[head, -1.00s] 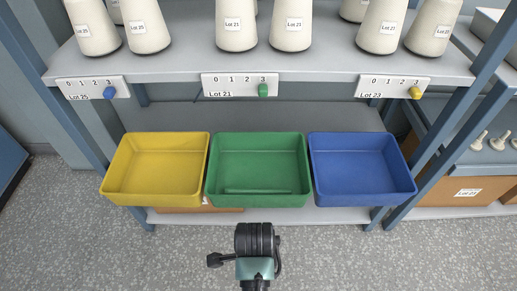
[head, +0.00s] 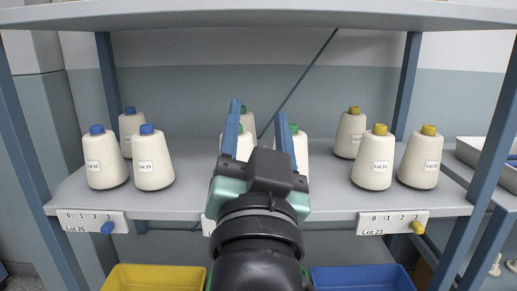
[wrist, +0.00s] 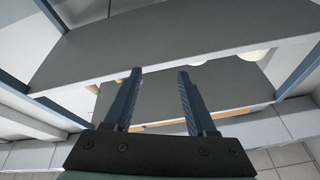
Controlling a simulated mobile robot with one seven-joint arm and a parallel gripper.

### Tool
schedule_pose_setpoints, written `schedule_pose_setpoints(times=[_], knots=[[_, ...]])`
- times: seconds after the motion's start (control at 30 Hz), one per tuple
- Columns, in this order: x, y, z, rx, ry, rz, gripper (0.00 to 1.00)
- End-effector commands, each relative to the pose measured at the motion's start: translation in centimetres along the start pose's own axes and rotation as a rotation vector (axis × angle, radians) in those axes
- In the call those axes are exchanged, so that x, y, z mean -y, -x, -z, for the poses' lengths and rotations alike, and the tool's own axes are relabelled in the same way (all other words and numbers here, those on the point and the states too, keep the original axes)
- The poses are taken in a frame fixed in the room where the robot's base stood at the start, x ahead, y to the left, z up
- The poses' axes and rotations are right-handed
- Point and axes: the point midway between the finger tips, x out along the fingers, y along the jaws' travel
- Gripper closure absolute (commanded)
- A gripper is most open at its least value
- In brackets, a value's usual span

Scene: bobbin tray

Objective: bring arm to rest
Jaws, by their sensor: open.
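My gripper (head: 258,107) is raised in front of the middle of the shelf, fingers pointing up in the head view. Its two blue fingers stand apart with nothing between them; they also show open and empty in the wrist view (wrist: 160,73). My gripper and arm hide much of the green-capped bobbins (head: 297,150) and the middle lot card. I cannot tell whether the fingers are clear of the bobbins in depth.
The shelf (head: 330,205) holds blue-capped bobbins (head: 153,165) at left and yellow-capped ones (head: 373,165) at right. An upper shelf (head: 150,14) runs overhead. Yellow (head: 150,275) and blue (head: 360,278) bins stand below. Posts (head: 490,160) flank the rack.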

Motion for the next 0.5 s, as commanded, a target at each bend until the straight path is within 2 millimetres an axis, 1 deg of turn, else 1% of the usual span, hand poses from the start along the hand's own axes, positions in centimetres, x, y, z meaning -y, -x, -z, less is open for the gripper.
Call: schedule_pose_setpoints(times=[0.03, 0.07, 0.1, 0.17, 0.2, 0.23, 0.27, 0.5], knots=[[1.1, 0.9, 4.0, -0.113, 0.073, 0.030, 0.43], [1.8, 1.5, 6.1, -0.176, 0.120, 0.045, 0.43], [2.7, 2.5, 8.9, -0.263, 0.181, 0.060, 0.43], [4.1, 4.5, 12.9, -0.395, 0.272, 0.076, 0.43], [5.0, 6.1, 15.4, -0.484, 0.333, 0.079, 0.43], [5.5, 4.6, 16.9, -0.459, 0.324, 0.077, 0.43], [5.8, 4.0, 17.8, -0.450, 0.321, 0.077, 0.43], [8.0, 1.2, 24.1, -0.442, 0.316, 0.077, 0.43]])
